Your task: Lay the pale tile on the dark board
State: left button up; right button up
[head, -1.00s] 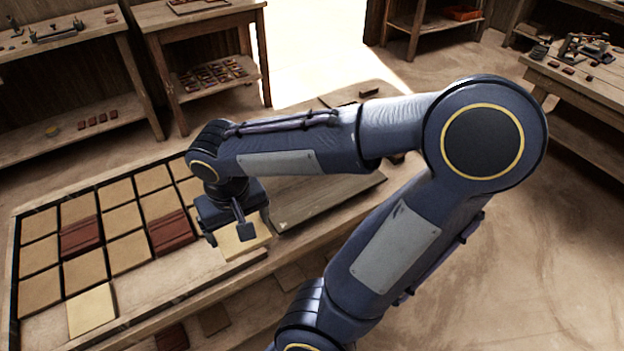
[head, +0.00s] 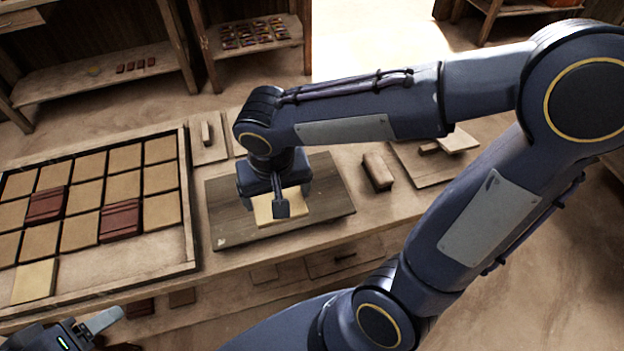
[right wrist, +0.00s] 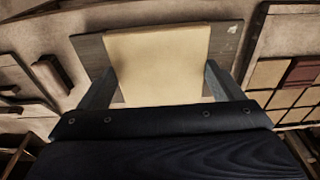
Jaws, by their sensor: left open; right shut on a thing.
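The pale tile (head: 297,207) is between the fingers of my right gripper (head: 266,205), which is shut on it. The tile is over the front middle of the dark board (head: 335,190), a grey-brown slab on the bench. I cannot tell whether it touches the board. In the right wrist view the pale tile (right wrist: 158,62) lies between both fingers of the right gripper (right wrist: 160,85), with the dark board (right wrist: 225,42) beneath. My left gripper (head: 92,328) is open at the bottom left corner, partly out of frame and away from the tile.
A framed tray (head: 190,215) of several tan tiles and two dark red ones lies left of the board. A lighter tile (head: 34,282) sits in its front left. A wooden block (head: 377,172) stands right of the board. Shelves (head: 100,80) stand behind.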

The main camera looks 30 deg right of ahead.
jog(key=w+d+f, duration=0.2)
jog(key=d, duration=0.1)
jog(key=w+d+f+p, duration=0.1)
jog(key=w+d+f, duration=0.1)
jog(key=d+f, duration=0.1)
jog(key=w+d+f+p, duration=0.1)
jog(key=w+d+f, duration=0.2)
jog(key=d, duration=0.1)
jog(key=shift+f, duration=0.15)
jog(key=shift+w+d+f, duration=0.15)
jog(key=shift+d+f, duration=0.25)
jog(key=shift+f, duration=0.15)
jog(key=shift+w+f, duration=0.15)
jog(key=shift+f, duration=1.5)
jog(key=shift+f, duration=0.1)
jog(key=shift+f+b, duration=0.15)
jog(key=shift+b, duration=0.25)
jog(key=o, duration=1)
jog(key=shift+c, duration=0.2)
